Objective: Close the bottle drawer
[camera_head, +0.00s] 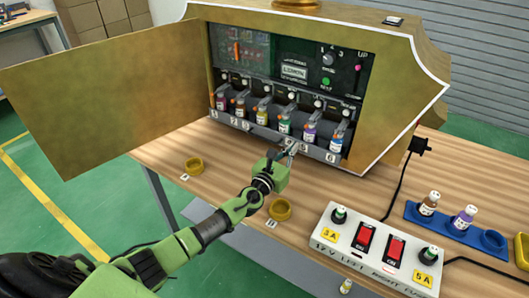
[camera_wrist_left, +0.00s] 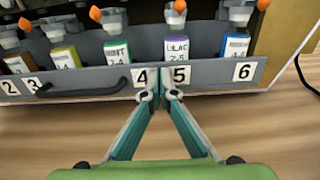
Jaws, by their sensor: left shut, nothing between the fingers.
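The bottle drawer is a grey tray with a numbered front (camera_head: 316,153) in the lower part of the open machine; its front also shows in the left wrist view (camera_wrist_left: 212,74). Several labelled bottles stand in it, among them a purple-labelled LILAC one (camera_wrist_left: 177,50). A dark handle (camera_wrist_left: 82,88) sits on the front near number 3. My left gripper (camera_head: 291,147) is shut and empty. In the left wrist view its fingertips (camera_wrist_left: 159,96) are at the front between numbers 4 and 5, right of the handle; I cannot tell whether they touch. My right gripper is not in view.
The machine's gold door (camera_head: 105,90) is swung open to the left. Yellow rings (camera_head: 280,209) sit on the wooden table (camera_head: 345,188). A white switch box (camera_head: 372,248) and a blue bottle holder (camera_head: 455,232) are at the right. The table in front of the machine is mostly clear.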

